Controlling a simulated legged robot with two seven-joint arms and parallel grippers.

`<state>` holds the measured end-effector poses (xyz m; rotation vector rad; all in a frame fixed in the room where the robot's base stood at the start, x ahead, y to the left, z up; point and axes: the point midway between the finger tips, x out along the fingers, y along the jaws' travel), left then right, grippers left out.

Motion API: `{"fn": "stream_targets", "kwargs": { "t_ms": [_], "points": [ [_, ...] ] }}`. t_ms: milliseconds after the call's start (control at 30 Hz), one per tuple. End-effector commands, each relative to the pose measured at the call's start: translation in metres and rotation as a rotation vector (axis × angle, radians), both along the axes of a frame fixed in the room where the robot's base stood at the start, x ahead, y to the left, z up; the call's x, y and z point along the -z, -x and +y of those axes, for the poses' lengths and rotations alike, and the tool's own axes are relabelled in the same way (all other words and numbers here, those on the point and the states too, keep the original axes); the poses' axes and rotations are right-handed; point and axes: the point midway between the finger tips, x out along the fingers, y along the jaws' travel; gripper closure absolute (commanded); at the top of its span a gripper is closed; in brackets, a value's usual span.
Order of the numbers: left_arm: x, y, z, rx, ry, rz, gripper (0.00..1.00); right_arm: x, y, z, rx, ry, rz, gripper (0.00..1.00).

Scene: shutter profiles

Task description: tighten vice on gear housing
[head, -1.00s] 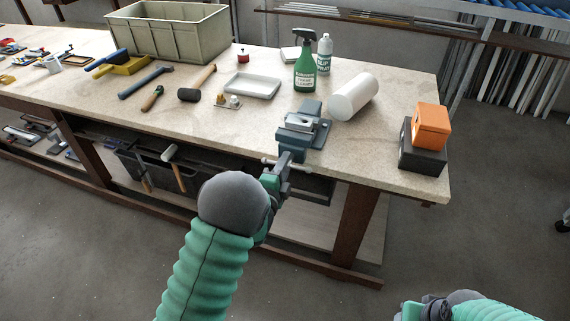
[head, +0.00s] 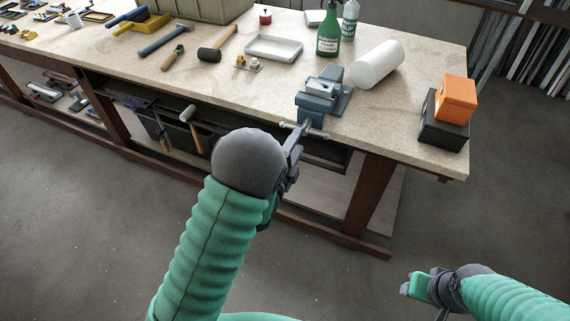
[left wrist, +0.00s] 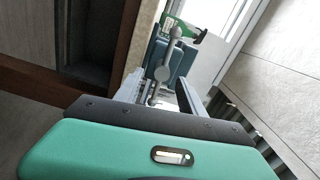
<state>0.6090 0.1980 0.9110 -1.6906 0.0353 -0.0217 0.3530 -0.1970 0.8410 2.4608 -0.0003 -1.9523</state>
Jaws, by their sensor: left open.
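The blue-grey vice (head: 318,104) is fixed at the front edge of the workbench in the head view. A small pale metal piece (head: 322,86) shows at its jaws; I cannot tell whether it is the gear housing. The vice's grey handle bar (head: 304,129) sticks out beyond the bench edge. My left gripper (head: 296,150) is just in front of the handle, partly hidden by my wrist. In the left wrist view, the open fingers (left wrist: 172,92) stand either side of the handle bar (left wrist: 163,68), with the vice (left wrist: 183,62) beyond. My right gripper (head: 413,286) is low at right, away from the bench.
A white cylinder (head: 376,64), a green spray bottle (head: 328,39) and a white tray (head: 274,47) stand near the vice. An orange box (head: 456,98) sits on a black box (head: 443,130) at the right corner. Hammers lie left. Open floor lies in front.

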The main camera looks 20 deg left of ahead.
Motion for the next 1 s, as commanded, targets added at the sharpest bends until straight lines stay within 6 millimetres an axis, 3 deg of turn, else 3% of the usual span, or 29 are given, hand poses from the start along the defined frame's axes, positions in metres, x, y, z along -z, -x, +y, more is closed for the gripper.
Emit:
{"fn": "stream_targets", "kwargs": {
  "t_ms": [233, 267, 300, 500, 867, 1000],
  "points": [
    [0.003, 0.075, 0.001, 0.002, 0.0, 0.008, 0.53, 0.005, 0.0, 0.0, 0.0, 0.0, 0.0, 0.53],
    [-0.001, 0.082, 0.001, 0.002, -0.001, 0.009, 0.53, -0.002, 0.0, 0.0, 0.0, 0.0, 0.001, 0.53],
    [-0.009, 0.083, 0.001, 0.002, -0.002, 0.012, 0.53, -0.024, 0.001, 0.0, 0.0, 0.0, 0.002, 0.53],
    [-0.005, 0.098, 0.002, 0.003, 0.0, 0.01, 0.53, -0.058, 0.0, 0.0, 0.0, 0.0, -0.001, 0.53],
    [0.002, 0.104, 0.002, 0.002, 0.0, 0.003, 0.53, -0.061, 0.0, 0.0, 0.0, 0.0, 0.001, 0.53],
    [-0.006, 0.104, 0.004, -0.006, 0.03, 0.018, 0.68, -0.071, 0.0, 0.0, 0.0, 0.0, 0.001, 0.53]
  ]
}}
